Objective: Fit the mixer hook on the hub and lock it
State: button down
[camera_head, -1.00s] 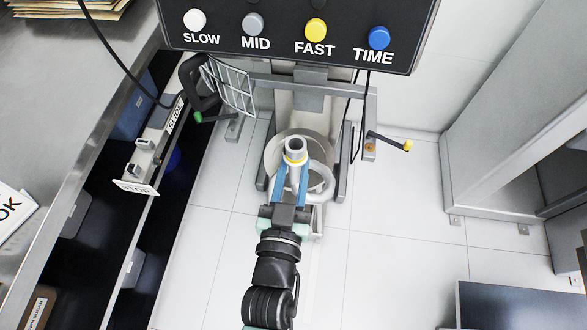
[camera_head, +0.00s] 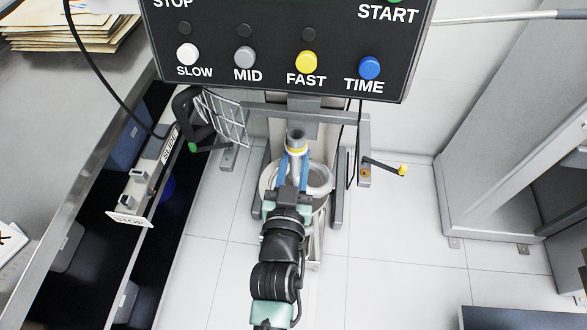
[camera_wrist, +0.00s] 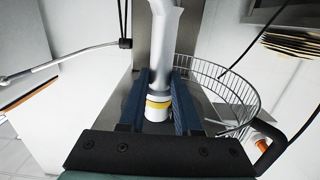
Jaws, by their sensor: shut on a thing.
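The mixer hook (camera_head: 296,143) is a pale grey metal piece with a yellow band around its collar. My gripper (camera_head: 294,160) is shut on it, with blue fingers on both sides of the collar, and holds it above the bowl (camera_head: 319,178). In the wrist view the hook (camera_wrist: 166,42) stands between the fingers (camera_wrist: 158,88), its yellow band near the bottom and its shank running up. The hub is hidden behind the control panel (camera_head: 280,30) in the head view, and I cannot make it out in the wrist view.
The wire guard (camera_head: 222,115) stands open left of the bowl, and shows right of the hook in the wrist view (camera_wrist: 240,95). A yellow-knobbed lever (camera_head: 385,167) sticks out right of the machine. A steel bench (camera_head: 60,100) lies left.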

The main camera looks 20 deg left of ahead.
jog(key=r+b+x, duration=0.1)
jog(key=b+x, duration=0.4)
jog(key=x, duration=1)
jog(key=shift+r, duration=0.35)
